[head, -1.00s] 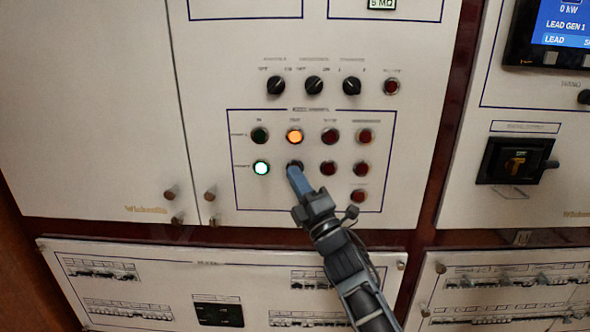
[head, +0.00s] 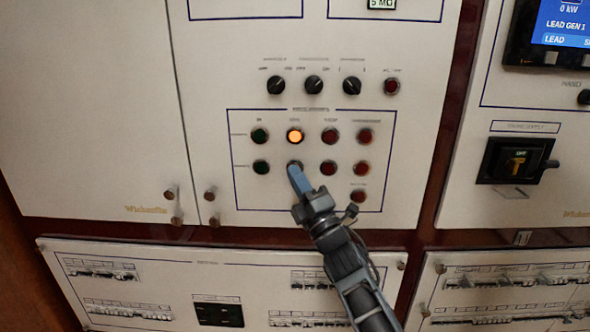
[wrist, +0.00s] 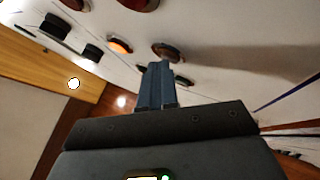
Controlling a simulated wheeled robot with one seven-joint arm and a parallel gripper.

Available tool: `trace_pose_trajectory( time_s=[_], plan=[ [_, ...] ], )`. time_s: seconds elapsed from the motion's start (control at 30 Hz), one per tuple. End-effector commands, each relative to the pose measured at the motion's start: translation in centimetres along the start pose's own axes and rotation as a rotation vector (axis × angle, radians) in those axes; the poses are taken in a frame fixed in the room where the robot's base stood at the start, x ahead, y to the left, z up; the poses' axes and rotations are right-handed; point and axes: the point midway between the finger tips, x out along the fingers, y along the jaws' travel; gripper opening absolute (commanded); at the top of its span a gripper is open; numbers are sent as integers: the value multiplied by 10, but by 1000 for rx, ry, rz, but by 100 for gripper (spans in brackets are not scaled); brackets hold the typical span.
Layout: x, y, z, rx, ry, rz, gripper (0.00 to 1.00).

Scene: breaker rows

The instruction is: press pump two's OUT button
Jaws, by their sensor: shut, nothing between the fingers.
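The pump buttons sit in two main rows inside a blue outline on the white panel (head: 380,200). Pump two's OUT button (head: 295,162), second in the lower row, is mostly hidden behind my fingertips; only its upper edge shows, unlit. My gripper (head: 294,170) is shut and empty, its blue fingers pointing at that button. In the wrist view, the fingers (wrist: 155,84) reach close to the panel among the buttons; I cannot tell whether they touch. Pump two's IN button (head: 260,167) is dark green and unlit. The upper row's OUT button (head: 295,136) glows orange.
Red buttons (head: 329,168) stand just right of the fingertips. Black rotary selectors (head: 314,85) are above the button group. Small knobs (head: 209,195) stick out at the door edges lower left. A breaker panel (head: 250,265) lies below, behind my arm.

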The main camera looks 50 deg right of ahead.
Motion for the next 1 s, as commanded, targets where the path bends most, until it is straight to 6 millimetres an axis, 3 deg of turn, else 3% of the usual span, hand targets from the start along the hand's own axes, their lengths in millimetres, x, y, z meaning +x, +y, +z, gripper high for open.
trace_pose_trajectory(
  time_s=[0.67, 1.0],
  plan=[
    [-12, 8, -8, 0, 0, 0, 0],
    [-33, 21, -24, 1, 1, 0, 0]
  ],
)
